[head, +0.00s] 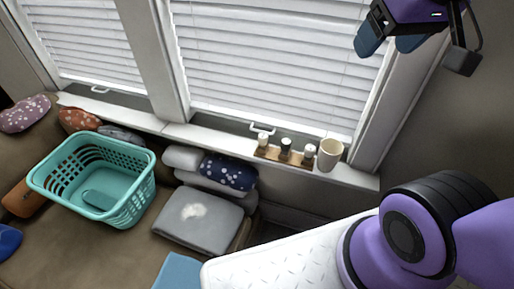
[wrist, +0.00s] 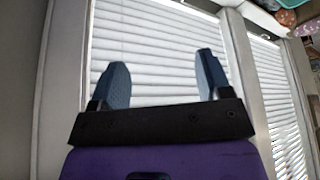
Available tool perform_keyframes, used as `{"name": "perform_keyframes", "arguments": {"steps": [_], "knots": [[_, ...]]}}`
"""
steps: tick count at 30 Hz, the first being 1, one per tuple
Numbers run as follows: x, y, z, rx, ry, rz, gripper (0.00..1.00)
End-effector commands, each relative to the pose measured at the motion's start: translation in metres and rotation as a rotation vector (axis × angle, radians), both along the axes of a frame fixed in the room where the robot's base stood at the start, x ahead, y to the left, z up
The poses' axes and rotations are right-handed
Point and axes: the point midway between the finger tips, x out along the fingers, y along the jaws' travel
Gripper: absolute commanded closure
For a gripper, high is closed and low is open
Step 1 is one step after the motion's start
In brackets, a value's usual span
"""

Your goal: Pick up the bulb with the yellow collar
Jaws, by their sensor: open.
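Three small bulb-like items stand in a row on a brown wooden tray (head: 271,155) on the window sill: a pale-topped left one (head: 263,141), a dark-topped middle one (head: 285,147) and a pale-topped right one (head: 309,153). They are too small for me to tell which has a yellow collar. My gripper (head: 390,44) is high at the upper right of the head view, well apart from the tray. In the wrist view my gripper (wrist: 162,72) has its two blue fingers spread, with only window blinds behind them. No bulb shows there.
A cream cup (head: 330,154) stands on the sill (head: 358,178) just right of the tray. Folded cushions (head: 198,214) and a turquoise basket (head: 97,176) rest on the brown seat at left. Window blinds (head: 270,70) rise behind the sill.

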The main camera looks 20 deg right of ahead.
Motion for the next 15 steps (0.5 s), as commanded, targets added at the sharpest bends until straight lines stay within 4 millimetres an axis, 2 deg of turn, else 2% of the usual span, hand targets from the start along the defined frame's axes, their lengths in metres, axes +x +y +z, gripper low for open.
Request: {"name": "perform_keyframes", "arguments": {"steps": [11,15], "knots": [[0.038,0.001,-0.002,-0.005,0.038,-0.023,0.29],[0.063,0.002,-0.006,-0.009,0.061,-0.035,0.29]]}}
